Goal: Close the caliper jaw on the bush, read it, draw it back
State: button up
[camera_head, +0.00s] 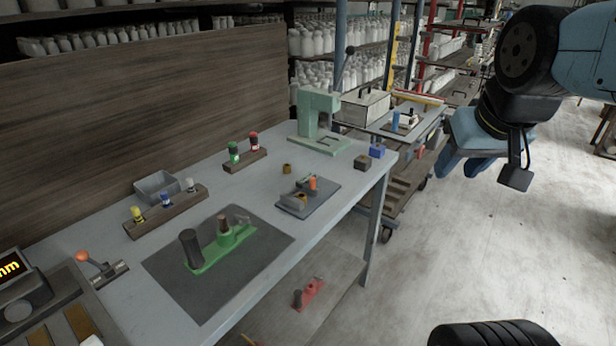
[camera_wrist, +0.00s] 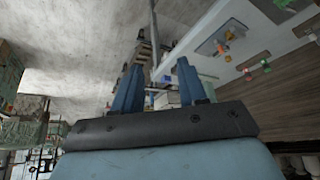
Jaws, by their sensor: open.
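My gripper (camera_head: 484,163) hangs over the floor at the right in the head view, well away from the table. Its two blue fingers stand apart and empty in the wrist view (camera_wrist: 159,82). A brass bush-like piece (camera_head: 287,169) stands alone on the table. A small fixture on a dark plate (camera_head: 318,203) has brass-coloured parts and an orange knob (camera_head: 313,182). A display (camera_head: 12,270) with yellow "mm" is cut off at the left edge; its number is out of frame. Beside it is an orange-balled lever (camera_head: 82,257). I cannot tell which part is the caliper jaw.
A green fixture (camera_head: 222,248) stands on a dark mat. Wooden racks (camera_head: 168,211) hold coloured-cap items beside a grey bin (camera_head: 157,186). A green press-like frame (camera_head: 318,120) and small blocks (camera_head: 362,161) are at the far end.

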jog(key=shift+a, duration=0.15)
jog(key=m+y, duration=1.7)
jog(key=m, duration=0.5)
send_near(313, 178)
jog(key=x, duration=1)
jog(key=shift+s+f, duration=0.15)
jog(key=shift+f, duration=0.2)
jog(key=shift+c, duration=0.2)
